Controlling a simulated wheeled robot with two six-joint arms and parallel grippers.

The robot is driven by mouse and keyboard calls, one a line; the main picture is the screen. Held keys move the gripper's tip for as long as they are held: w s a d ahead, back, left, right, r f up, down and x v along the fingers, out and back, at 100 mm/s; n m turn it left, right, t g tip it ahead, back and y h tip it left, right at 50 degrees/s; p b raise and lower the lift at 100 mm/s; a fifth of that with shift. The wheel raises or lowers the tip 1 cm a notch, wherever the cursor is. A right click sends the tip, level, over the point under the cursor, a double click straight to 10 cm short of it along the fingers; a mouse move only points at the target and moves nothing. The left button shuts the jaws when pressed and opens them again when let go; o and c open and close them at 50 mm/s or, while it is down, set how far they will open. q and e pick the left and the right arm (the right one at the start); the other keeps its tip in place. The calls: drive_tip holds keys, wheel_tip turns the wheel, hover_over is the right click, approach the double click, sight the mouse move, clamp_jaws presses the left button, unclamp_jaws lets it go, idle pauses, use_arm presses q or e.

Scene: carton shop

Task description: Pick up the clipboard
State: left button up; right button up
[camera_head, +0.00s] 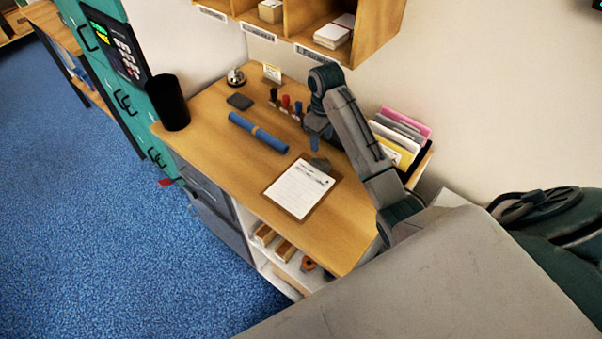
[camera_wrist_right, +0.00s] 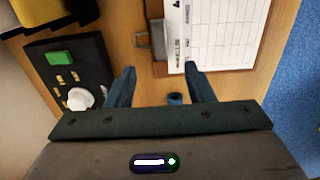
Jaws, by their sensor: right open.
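The clipboard (camera_head: 297,192) lies flat on the wooden desk, a brown board with a white printed sheet and a grey metal clip at its far end. In the right wrist view the clipboard (camera_wrist_right: 230,35) shows at the top, its clip (camera_wrist_right: 157,40) just beyond my fingers. My right gripper (camera_head: 316,146) is above the desk by the clip end. Its fingers (camera_wrist_right: 163,78) are spread apart with nothing held between them. I cannot tell its exact height over the desk. My left gripper is not in view.
A blue roll (camera_head: 258,133) lies left of the clipboard, with stamps (camera_head: 285,102) behind. A black cup (camera_head: 168,102) stands at the desk's left corner. A folder holder (camera_head: 401,140) is right of my arm. Wooden cubbies (camera_head: 372,30) hang above. A black device (camera_wrist_right: 68,75) sits left of my fingers.

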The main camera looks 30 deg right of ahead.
sight(320, 163)
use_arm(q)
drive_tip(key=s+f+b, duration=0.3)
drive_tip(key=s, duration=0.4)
use_arm(e)
drive_tip(key=f, duration=0.1)
drive_tip(key=s+f, duration=0.1)
drive_tip(key=f, duration=0.1)
drive_tip(key=shift+w+f, duration=0.2)
drive_tip(key=shift+f, duration=0.35)
drive_tip(key=shift+w+f, duration=0.15)
drive_tip(key=shift+f, duration=0.35)
wheel_tip(320, 163, down, 2)
drive_tip(key=p, duration=0.3)
wheel_tip(320, 163, down, 3)
drive_tip(key=shift+w+d+p, duration=0.1)
drive_tip(key=shift+p, duration=0.25)
drive_tip(key=shift+f, duration=0.1)
drive_tip(key=c, duration=0.9)
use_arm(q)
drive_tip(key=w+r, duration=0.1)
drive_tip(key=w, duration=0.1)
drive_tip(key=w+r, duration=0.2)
use_arm(e)
clamp_jaws()
